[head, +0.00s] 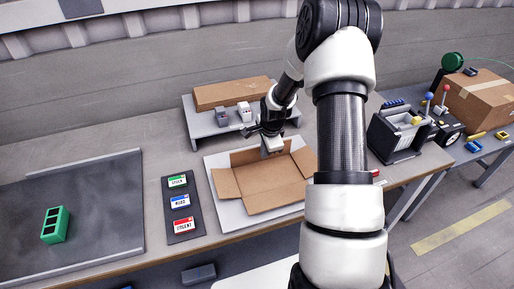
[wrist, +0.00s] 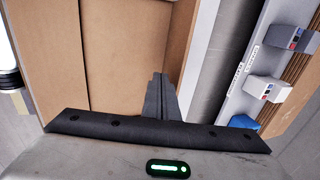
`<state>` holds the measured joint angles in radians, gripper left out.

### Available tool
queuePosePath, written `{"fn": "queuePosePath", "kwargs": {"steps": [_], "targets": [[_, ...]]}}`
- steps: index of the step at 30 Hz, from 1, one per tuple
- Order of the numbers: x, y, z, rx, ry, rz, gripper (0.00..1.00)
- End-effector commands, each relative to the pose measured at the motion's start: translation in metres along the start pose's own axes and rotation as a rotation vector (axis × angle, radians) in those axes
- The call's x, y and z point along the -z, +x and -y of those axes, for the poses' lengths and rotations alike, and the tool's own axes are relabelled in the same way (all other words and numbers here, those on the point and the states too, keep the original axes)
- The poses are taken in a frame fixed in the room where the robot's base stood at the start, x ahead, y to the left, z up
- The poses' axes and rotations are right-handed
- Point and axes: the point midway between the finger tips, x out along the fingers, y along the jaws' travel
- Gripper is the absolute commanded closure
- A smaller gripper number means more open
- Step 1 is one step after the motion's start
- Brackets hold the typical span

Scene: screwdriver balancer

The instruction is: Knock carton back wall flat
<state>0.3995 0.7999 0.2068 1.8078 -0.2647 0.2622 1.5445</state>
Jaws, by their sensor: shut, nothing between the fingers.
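The open brown carton (head: 262,182) sits on a white board (head: 222,213) on the bench. Its back wall (head: 243,158) shows as a raised strip, partly hidden behind my gripper. My gripper (head: 273,149) is shut and empty, pointing down at the carton's back edge.
A low shelf (head: 208,127) with small boxes and a long brown box (head: 232,93) stands close behind the carton. A label panel (head: 181,207) lies left. A tool caddy (head: 397,133) stands right. A green block (head: 54,225) lies on the dark mat.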

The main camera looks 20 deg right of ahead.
Motion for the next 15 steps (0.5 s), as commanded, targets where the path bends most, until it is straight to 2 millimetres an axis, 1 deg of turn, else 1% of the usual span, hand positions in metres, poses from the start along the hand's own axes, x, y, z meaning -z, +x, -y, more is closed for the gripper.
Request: {"fn": "queuePosePath", "kwargs": {"steps": [8, 15], "targets": [[0.0, 0.001, 0.001, 0.0, 0.0, 0.0, 1.0], [0.001, 0.01, 0.014, 0.0, 0.0, -0.001, 1.0]]}}
